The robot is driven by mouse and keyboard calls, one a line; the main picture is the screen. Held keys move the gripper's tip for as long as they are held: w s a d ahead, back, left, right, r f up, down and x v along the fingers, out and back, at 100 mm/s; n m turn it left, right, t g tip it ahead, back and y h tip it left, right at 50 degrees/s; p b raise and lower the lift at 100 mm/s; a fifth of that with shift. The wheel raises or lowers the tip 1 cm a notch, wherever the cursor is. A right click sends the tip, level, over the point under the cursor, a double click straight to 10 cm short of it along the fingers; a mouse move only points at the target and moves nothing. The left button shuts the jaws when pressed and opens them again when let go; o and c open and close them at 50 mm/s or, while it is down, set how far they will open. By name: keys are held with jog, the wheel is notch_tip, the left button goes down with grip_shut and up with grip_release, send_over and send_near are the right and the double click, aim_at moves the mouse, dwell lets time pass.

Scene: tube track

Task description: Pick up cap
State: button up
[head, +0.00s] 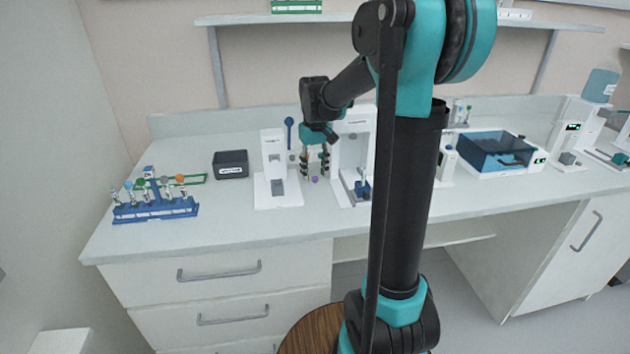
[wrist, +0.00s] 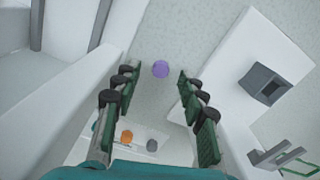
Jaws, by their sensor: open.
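A small purple cap (head: 314,180) lies on the bench between two white devices. It also shows in the wrist view (wrist: 160,69), near the top centre, between and slightly beyond the fingertips. My gripper (head: 314,174) points down over this spot. Its fingers are spread with nothing between them, as the wrist view (wrist: 154,76) shows. An orange round thing (wrist: 127,136) and a grey round thing (wrist: 152,145) show low in the wrist view, near the base of the fingers. I cannot tell whether they are caps.
A white device (head: 272,160) with a grey block stands left of my gripper, another (head: 352,150) to its right. A blue tube rack (head: 155,210), green rack (head: 193,179) and black box (head: 231,165) are further left. The front bench between rack and devices is clear.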

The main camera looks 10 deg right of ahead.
jog(key=shift+f, duration=0.65)
jog(key=shift+c, duration=0.6)
jog(key=c, duration=0.7)
jog(key=shift+r, duration=0.1)
